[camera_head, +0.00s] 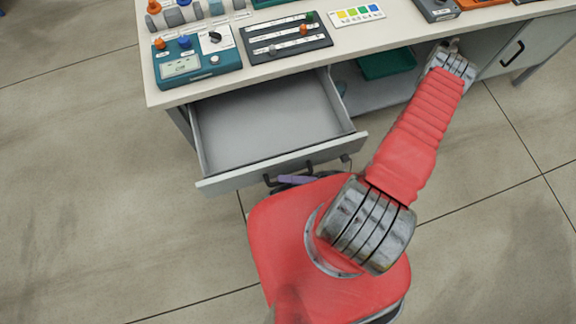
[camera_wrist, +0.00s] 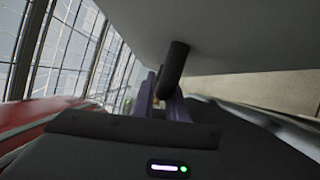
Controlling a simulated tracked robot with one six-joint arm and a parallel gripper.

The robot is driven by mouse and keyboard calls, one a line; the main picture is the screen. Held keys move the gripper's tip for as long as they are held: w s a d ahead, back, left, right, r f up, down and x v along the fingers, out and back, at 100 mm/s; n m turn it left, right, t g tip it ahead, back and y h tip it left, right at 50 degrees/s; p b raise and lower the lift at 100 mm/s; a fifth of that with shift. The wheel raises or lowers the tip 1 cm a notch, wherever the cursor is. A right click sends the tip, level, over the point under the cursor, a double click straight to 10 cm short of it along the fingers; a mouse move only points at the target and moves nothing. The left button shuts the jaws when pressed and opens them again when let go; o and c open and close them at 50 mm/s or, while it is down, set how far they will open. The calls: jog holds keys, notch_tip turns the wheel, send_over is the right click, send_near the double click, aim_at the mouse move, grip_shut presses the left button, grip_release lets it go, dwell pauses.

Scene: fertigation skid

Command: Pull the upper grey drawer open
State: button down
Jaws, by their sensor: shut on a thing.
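The upper grey drawer (camera_head: 262,115) stands well out from the bench in the head view, and its inside looks empty. Its front panel shows from below in the wrist view (camera_wrist: 230,35). The black bar handle (camera_wrist: 174,66) sits between my gripper's purple fingers (camera_wrist: 163,103) in the wrist view. My gripper (camera_head: 296,179) is shut on the handle at the drawer's front; in the head view, my red arm hides most of it.
The white bench top (camera_head: 245,88) carries a teal meter box (camera_head: 196,60), a dark valve panel (camera_head: 287,38) and a colour card (camera_head: 358,15). A teal bin (camera_head: 388,62) lies on the open shelf at right. Bare floor (camera_head: 90,200) is free to the left.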

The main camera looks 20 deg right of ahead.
jog(key=shift+w+d+f, duration=0.1)
jog(key=shift+d+f, duration=0.05)
jog(key=shift+f, duration=0.1)
jog(key=c, duration=2.1)
grip_release()
jog(key=o, duration=0.3)
jog(key=shift+r, duration=0.15)
jog(key=shift+o, duration=0.2)
jog(key=v, duration=1.3)
jog(key=shift+d, duration=0.35)
jog(key=shift+s, duration=0.2)
